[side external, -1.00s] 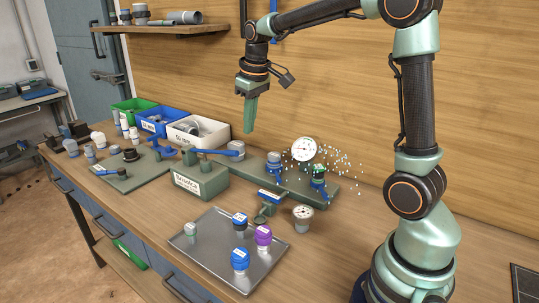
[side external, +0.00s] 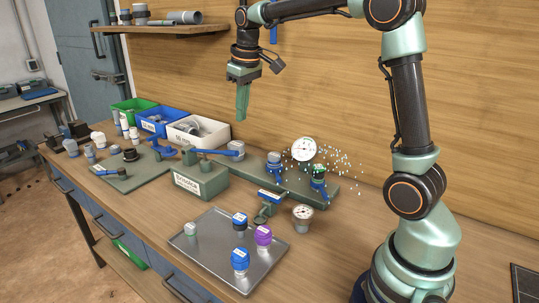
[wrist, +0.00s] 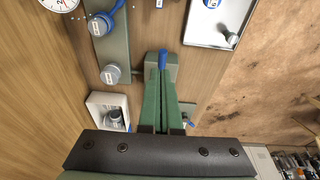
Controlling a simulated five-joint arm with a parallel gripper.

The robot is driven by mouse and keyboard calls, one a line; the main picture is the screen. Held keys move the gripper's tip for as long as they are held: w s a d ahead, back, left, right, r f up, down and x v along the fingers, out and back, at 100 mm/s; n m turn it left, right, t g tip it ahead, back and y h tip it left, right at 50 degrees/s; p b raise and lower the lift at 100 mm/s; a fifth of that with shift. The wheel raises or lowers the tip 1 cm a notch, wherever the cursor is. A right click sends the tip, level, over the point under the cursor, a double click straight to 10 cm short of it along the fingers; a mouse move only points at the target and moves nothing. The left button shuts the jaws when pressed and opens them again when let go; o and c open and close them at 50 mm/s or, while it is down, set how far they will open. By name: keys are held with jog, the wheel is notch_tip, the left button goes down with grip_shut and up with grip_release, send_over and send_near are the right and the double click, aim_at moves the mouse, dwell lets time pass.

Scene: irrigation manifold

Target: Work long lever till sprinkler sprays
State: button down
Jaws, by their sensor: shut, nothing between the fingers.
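The long blue lever (side external: 215,152) lies about level over a labelled green block (side external: 200,182). In the wrist view, a blue end (wrist: 163,59), seemingly the lever's, shows just beyond my fingertips. The sprinkler (side external: 319,176), with a green top and blue body, stands on the green base plate (side external: 290,184). White droplets fly out around its head, so it is spraying. My gripper (side external: 242,116) is shut and empty, pointing down above and apart from the lever. Its closed fingers also fill the middle of the wrist view (wrist: 163,95).
A round gauge (side external: 304,149) stands behind the sprinkler. A metal tray (side external: 215,262) with blue and purple caps is in front. A white bin (side external: 198,132) and a blue bin (side external: 153,121) stand at the back left. The air around my gripper is clear.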

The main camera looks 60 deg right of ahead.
jog(key=w+r, duration=0.1)
jog(key=r, duration=0.1)
jog(key=w+r, duration=0.2)
jog(key=shift+w+r, duration=0.15)
jog(key=shift+r, duration=0.15)
jog(key=f, duration=0.8)
jog(key=w+f, duration=0.1)
jog(key=f, duration=0.3)
jog(key=shift+w+f, duration=0.1)
jog(key=shift+f, duration=0.8)
